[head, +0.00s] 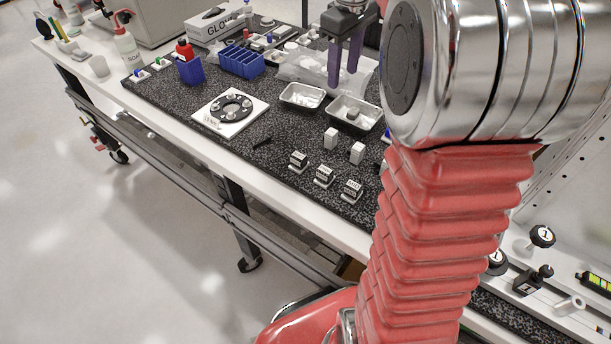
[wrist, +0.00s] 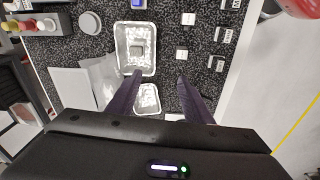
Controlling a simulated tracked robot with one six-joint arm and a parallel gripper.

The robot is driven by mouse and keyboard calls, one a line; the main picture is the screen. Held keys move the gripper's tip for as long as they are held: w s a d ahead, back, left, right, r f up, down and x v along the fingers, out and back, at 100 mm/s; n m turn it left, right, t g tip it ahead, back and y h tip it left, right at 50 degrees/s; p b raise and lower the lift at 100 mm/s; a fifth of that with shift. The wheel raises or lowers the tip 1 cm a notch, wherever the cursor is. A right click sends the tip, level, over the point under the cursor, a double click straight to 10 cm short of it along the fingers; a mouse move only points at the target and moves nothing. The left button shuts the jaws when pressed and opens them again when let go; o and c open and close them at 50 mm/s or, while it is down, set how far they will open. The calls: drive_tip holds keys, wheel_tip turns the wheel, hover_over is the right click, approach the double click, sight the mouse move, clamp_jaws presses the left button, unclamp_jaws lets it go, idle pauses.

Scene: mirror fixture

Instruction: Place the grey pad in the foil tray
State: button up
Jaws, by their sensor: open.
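A grey pad (head: 352,114) lies inside the nearer foil tray (head: 340,117); in the wrist view the pad (wrist: 137,49) sits near the middle of that tray (wrist: 149,66), flat as far as I can see. A second foil tray (head: 302,95) stands just to its left in the head view; the wrist view shows it (wrist: 150,104) partly hidden by a finger. My gripper (head: 343,79) is open and empty above the trays, apart from the pad. Its two dark purple fingers also show in the wrist view (wrist: 160,76).
A white plate with a black ring (head: 232,107) lies left of the trays. Small white blocks (head: 331,138) and several labelled black-and-white blocks (head: 324,176) stand in front. A clear plastic bag (head: 300,66), a blue divided bin (head: 241,61) and a glove box (head: 217,22) are behind.

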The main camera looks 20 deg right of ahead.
drive_tip(key=s+a+r+m+t, duration=0.1)
drive_tip(key=s+a+m+t, duration=0.1)
drive_tip(key=s+a, duration=0.9)
drive_tip(key=s+a+f+m+t, duration=0.2)
drive_tip(key=s+a+f+m, duration=0.1)
drive_tip(key=s+a+f, duration=0.3)
drive_tip(key=s+a, duration=0.2)
drive_tip(key=s, duration=0.2)
drive_tip(key=shift+s, duration=0.4)
drive_tip(key=shift+c, duration=0.4)
